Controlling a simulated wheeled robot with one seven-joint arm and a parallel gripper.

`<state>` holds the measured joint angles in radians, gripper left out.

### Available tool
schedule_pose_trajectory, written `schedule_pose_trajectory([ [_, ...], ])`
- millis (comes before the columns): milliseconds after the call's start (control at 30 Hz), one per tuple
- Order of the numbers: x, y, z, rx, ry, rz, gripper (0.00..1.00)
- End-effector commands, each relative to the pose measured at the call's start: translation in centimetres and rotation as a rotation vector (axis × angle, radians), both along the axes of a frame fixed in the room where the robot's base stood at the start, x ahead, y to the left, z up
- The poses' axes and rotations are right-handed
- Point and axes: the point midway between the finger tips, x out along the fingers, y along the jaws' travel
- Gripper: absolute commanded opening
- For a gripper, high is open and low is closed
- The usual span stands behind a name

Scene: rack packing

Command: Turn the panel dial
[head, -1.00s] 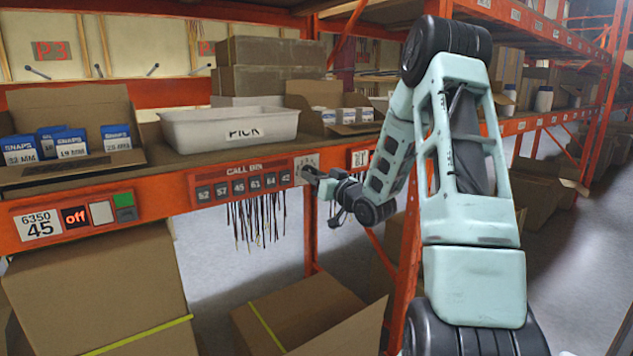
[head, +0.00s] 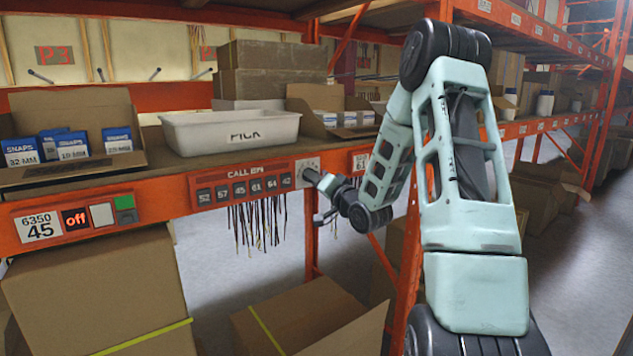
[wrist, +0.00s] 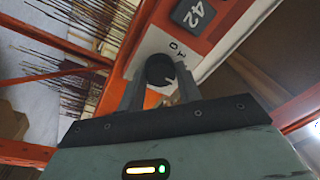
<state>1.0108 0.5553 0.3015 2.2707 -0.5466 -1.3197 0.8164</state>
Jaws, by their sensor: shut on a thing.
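The panel dial (wrist: 160,70) is a round black knob with a light pointer mark, on a pale plate with printed numbers at the right end of the call bin panel (head: 243,184). In the wrist view my gripper (wrist: 160,84) has its two fingers on either side of the dial, closed on it.
The panel is on an orange shelf beam, with numbered buttons left of the dial. A white PICK bin (head: 228,133) stands on the shelf above. Dark strands (head: 257,222) hang below the beam. Cardboard boxes (head: 105,290) stand underneath.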

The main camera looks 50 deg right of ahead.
Motion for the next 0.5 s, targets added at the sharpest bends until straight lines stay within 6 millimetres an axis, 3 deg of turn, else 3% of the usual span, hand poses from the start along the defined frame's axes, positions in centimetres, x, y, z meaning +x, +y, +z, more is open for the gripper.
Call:
schedule_pose_trajectory([
  [433,-0.06,0.00,-0.12,0.010,0.000,0.000,0.11],
  [467,-0.06,0.00,-0.12,0.010,0.000,0.000,0.40],
  [500,-0.05,0.00,-0.12,0.010,0.001,0.000,0.51],
])
